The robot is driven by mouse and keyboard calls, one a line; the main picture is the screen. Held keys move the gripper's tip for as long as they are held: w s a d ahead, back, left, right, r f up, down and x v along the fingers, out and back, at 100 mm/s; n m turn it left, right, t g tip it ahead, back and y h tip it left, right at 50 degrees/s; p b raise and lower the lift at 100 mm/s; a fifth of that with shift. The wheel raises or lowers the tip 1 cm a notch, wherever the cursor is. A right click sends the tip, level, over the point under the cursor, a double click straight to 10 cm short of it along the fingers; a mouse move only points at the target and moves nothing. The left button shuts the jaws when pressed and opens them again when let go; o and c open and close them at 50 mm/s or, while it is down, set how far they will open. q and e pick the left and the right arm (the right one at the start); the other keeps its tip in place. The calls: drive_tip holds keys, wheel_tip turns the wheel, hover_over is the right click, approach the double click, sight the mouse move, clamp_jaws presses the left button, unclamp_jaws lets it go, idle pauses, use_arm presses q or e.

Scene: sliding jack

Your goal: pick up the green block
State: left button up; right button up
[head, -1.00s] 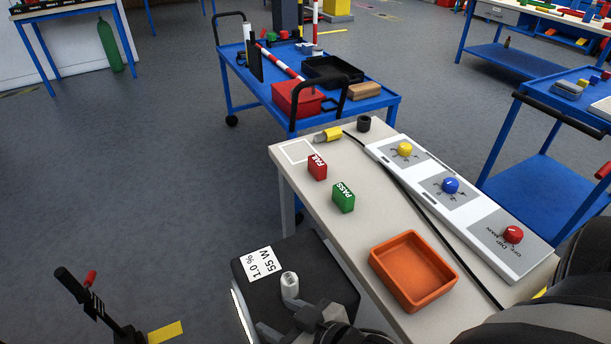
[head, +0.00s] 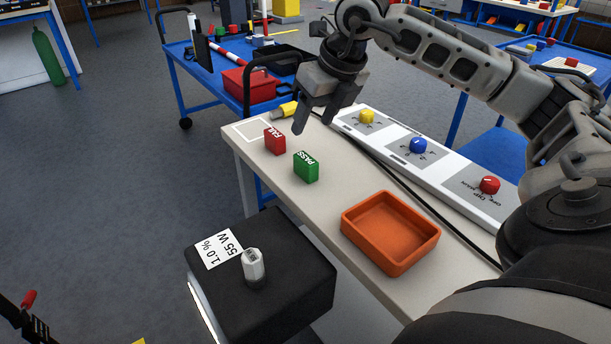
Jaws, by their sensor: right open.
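The green block (head: 306,167), marked PASS, stands on the pale table (head: 330,214) near its left edge. A red block (head: 274,141), marked FAIL, stands just behind and left of it. My right gripper (head: 315,118) comes in from the upper right and hangs above the table, fingers pointing down. It is open and empty, behind and above the green block in the picture, apart from it. My left gripper is not in view.
An orange tray (head: 353,231) lies on the table to the right of the green block. A white panel (head: 437,168) with yellow, blue and red knobs runs along the far side, with a black cable beside it. A black box (head: 300,275) stands below in front.

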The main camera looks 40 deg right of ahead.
drive_tip(key=d+h, duration=0.1)
drive_tip(key=d, duration=0.1)
drive_tip(key=b, duration=0.1)
approach(306, 158)
drive_tip(key=x, duration=0.5)
drive_tip(key=shift+d, duration=0.15)
drive_tip(key=b+x, duration=0.1)
drive_tip(key=x, duration=0.3)
drive_tip(key=shift+f, duration=0.3)
drive_tip(key=shift+w+f, duration=0.25)
drive_tip(key=shift+f, duration=0.1)
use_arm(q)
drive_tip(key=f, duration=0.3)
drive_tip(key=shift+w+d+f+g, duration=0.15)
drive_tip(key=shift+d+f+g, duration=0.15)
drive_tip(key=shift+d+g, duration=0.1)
use_arm(e)
drive_tip(key=c, duration=1.1)
